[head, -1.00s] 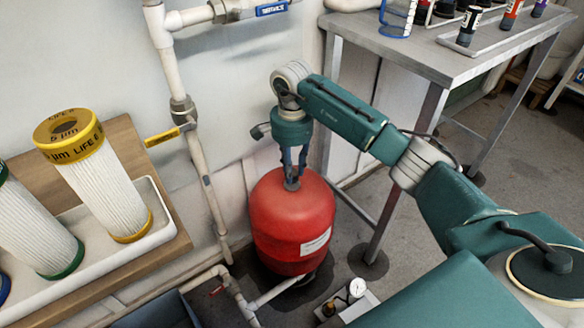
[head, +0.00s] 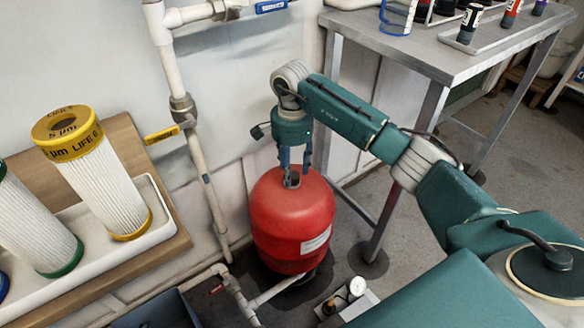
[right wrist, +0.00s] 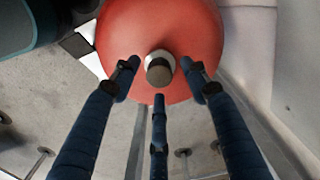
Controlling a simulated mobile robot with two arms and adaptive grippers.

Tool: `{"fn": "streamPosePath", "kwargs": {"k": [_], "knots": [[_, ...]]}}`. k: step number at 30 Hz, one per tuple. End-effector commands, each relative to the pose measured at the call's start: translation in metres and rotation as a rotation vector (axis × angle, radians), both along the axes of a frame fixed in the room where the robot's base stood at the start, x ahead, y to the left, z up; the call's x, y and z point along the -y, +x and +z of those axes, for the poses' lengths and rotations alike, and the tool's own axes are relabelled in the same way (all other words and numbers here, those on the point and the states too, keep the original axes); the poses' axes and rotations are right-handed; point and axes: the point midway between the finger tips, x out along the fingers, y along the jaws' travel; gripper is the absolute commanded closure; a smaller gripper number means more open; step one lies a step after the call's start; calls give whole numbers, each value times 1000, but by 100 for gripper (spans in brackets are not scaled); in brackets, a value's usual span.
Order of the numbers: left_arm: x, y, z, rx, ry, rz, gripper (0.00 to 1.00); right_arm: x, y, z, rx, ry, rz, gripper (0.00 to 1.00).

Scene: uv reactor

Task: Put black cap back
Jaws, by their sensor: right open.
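The red tank (head: 293,220) stands on the floor against the wall, with a white label on its side. The dark cap (head: 292,182) sits on the tank's top. In the right wrist view the cap (right wrist: 159,72) appears as a dark grey disc on a lighter fitting at the middle of the tank's top. My right gripper (head: 295,168) points down just above the tank. Its fingers (right wrist: 160,88) are spread apart around the cap, with visible gaps to it, and hold nothing. My left gripper is not in view.
A metal table (head: 440,50) with several bottles stands at the right. White pipes (head: 198,155) run down the wall left of the tank. A wooden shelf (head: 165,225) holds filter cartridges at the left.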

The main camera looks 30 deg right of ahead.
Motion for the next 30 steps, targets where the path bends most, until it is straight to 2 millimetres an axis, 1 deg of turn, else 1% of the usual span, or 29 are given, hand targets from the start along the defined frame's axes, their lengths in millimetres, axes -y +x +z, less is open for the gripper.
{"fn": "streamPosePath", "kwargs": {"k": [4, 5, 9, 14, 15, 18, 21, 24, 30], "knots": [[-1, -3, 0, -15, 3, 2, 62, 0, 0, 3, 0, 0, 0, 55], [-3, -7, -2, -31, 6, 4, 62, 0, 0, 5, 0, 0, 1, 55], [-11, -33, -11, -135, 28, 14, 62, -1, 0, 14, 1, 1, 1, 55], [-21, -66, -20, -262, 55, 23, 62, 0, 1, 42, 3, -1, 1, 55], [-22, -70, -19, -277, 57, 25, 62, 0, 1, 51, 4, -1, 1, 55], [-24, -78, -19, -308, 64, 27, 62, 0, 1, 67, 2, -1, 0, 55], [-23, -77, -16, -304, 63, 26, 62, 0, 0, 79, 1, -1, 0, 55], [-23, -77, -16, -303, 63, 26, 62, 0, 0, 85, 0, -1, 0, 55], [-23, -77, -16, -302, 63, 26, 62, 0, 0, 87, -1, 0, 0, 55]]}}
